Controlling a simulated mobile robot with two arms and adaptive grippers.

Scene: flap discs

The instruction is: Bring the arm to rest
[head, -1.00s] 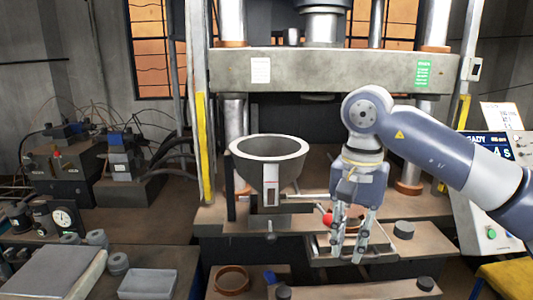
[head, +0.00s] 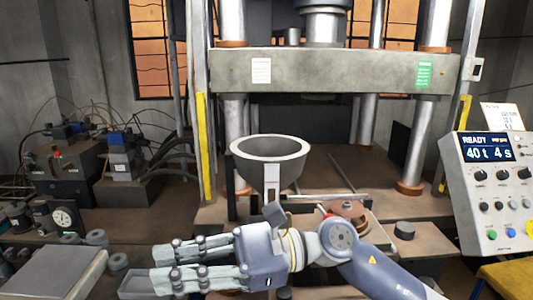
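My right gripper (head: 158,265) is low in the front of the head view, its arm coming in from the lower right. Its fingers point left, with a clear gap between the upper and lower ones. It is open and I see nothing held in it. Its fingertips overlap the view of a shallow grey tray (head: 130,284); I cannot tell the height between them. My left gripper is not in view.
A grey hopper bowl (head: 270,150) stands behind the gripper, before the large press (head: 335,72). A control panel reading READY, 40 t, 4 s (head: 490,150) is at right. A dial gauge (head: 63,218) and a flat grey slab (head: 55,272) are at left.

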